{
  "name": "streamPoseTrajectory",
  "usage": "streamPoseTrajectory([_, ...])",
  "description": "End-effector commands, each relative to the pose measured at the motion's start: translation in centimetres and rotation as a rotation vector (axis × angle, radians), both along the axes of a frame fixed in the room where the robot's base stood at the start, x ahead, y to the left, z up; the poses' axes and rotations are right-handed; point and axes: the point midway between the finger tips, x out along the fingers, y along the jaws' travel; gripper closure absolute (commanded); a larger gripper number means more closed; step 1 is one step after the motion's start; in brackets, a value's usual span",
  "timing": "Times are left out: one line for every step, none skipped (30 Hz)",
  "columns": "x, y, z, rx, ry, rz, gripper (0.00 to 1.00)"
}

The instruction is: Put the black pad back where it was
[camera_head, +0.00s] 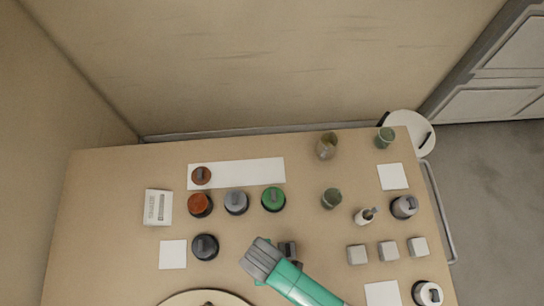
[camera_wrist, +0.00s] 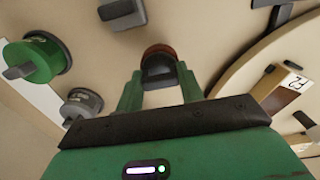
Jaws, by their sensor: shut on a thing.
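My gripper (camera_wrist: 160,78) is shut on a round piece (camera_wrist: 159,60) with a dark grip and a reddish-brown rim. In the head view my gripper (camera_head: 262,260) is over the front middle of the bench and hides this piece. A round black pad (camera_head: 205,247) with a raised grip sits left of my gripper, just right of a white square (camera_head: 172,254). I cannot tell from its colour whether the held piece is a pad of the same kind.
A white strip (camera_head: 262,170) carries a small brown pad (camera_head: 201,175). Red (camera_head: 200,205), grey (camera_head: 236,202) and green (camera_head: 273,199) pads stand along its front. A round tray (camera_head: 180,297) is at the front edge. Cups, grey blocks and other pieces fill the right side.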

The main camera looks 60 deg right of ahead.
Motion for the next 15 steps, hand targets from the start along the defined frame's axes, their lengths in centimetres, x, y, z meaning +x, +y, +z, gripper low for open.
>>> streamPoseTrajectory([1.6,-0.5,-0.3,-0.001,-0.005,-0.002,0.87])
streamPoseTrajectory([2.4,-0.8,-0.4,0.0,-0.004,-0.001,0.87])
streamPoseTrajectory([3.3,-1.2,-0.5,0.0,-0.002,-0.002,0.87])
streamPoseTrajectory([3.9,-1.4,-0.5,0.0,-0.001,-0.002,0.87])
streamPoseTrajectory([4.4,-1.7,-0.6,0.0,-0.001,-0.002,0.87])
streamPoseTrajectory([5.0,-1.9,-0.6,0.0,-0.001,-0.002,0.87])
streamPoseTrajectory([5.3,-2.0,-0.7,-0.001,0.0,-0.002,0.87])
streamPoseTrajectory([5.5,-2.1,-0.7,0.0,0.001,-0.001,0.87])
streamPoseTrajectory([5.7,-2.2,-0.7,0.0,0.0,-0.001,0.87])
streamPoseTrajectory([5.8,-2.2,-0.6,0.0,0.0,-0.001,0.87])
streamPoseTrajectory([5.8,-2.2,-0.6,0.0,0.0,0.0,0.87])
streamPoseTrajectory([5.8,-2.2,-0.6,0.0,0.001,0.0,0.87])
streamPoseTrajectory([5.9,-2.2,-0.6,0.0,0.0,0.0,0.87])
streamPoseTrajectory([6.1,-2.3,-0.7,0.0,0.0,-0.001,0.87])
streamPoseTrajectory([6.4,-2.4,-0.7,0.0,0.0,-0.001,0.87])
